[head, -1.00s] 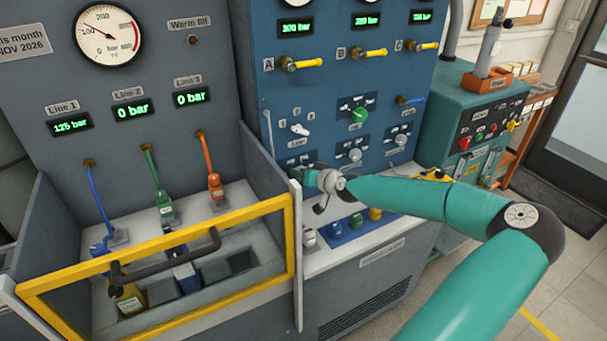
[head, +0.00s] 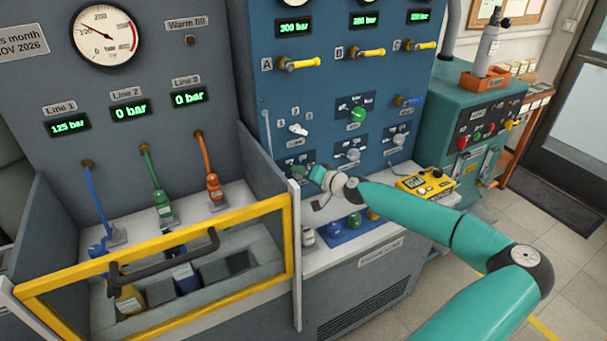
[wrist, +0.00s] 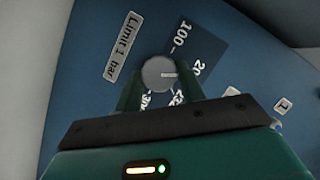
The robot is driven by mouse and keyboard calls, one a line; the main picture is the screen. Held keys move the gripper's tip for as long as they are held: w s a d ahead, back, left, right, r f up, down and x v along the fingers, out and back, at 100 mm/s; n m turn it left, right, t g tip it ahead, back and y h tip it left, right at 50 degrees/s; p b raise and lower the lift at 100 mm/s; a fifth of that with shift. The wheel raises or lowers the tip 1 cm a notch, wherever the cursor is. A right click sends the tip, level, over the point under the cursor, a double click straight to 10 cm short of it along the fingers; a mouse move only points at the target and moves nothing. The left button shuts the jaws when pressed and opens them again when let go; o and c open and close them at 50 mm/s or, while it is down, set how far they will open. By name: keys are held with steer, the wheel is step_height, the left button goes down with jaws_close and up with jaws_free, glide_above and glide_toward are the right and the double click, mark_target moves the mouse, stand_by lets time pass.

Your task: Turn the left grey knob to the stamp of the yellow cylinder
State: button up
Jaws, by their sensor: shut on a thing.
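The left grey knob (wrist: 160,73) shows in the wrist view on a blue panel beside the label "Limit 1 bar". A short pale mark on its face points right, and printed scale numbers surround it, partly hidden by my fingers. My gripper (wrist: 160,92) is shut on this knob, one green finger on each side. In the head view my gripper (head: 303,172) is at the lower left of the blue panel and hides the knob. The yellow cylinder (head: 129,303) stands in the left slot of the trough behind the yellow-framed guard. Its stamp is too small to read.
Two more grey knobs, a middle one (head: 352,155) and a right one (head: 399,139), sit on the same panel. A white-edged guard wall (head: 297,260) stands just left of my gripper. Small coloured objects (head: 354,221) stand on the ledge below. A yellow device (head: 427,184) lies to the right.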

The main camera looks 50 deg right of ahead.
steer(key=o, duration=1)
steer(key=v, duration=1.3)
steer(key=shift+s, duration=0.35)
